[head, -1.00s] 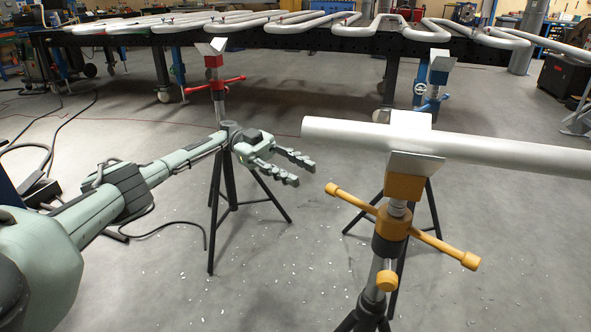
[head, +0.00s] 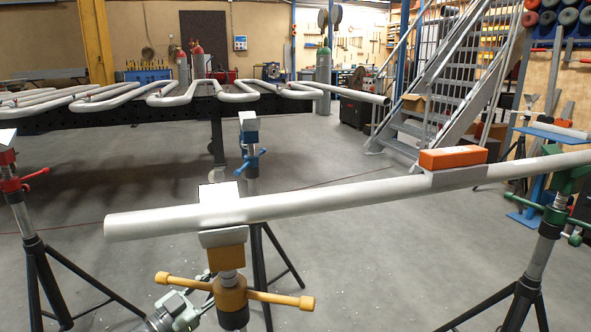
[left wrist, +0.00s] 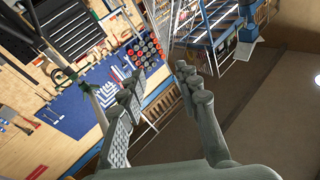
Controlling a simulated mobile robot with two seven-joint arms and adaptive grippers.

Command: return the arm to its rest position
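My left gripper (left wrist: 158,82) is open in the left wrist view, with its two fingers apart and nothing between them. In the head view, part of my left gripper and wrist (head: 174,312) shows at the bottom edge, left of the yellow-topped stand (head: 230,290). Its fingertips are hard to make out there. My right gripper is in neither view.
A long pale pipe (head: 320,203) lies across the yellow stand and a green stand (head: 553,215). An orange block (head: 452,157) sits on it. A red stand (head: 12,185) and a blue stand (head: 250,150) stand nearby. A table with serpentine coils (head: 110,118) is behind.

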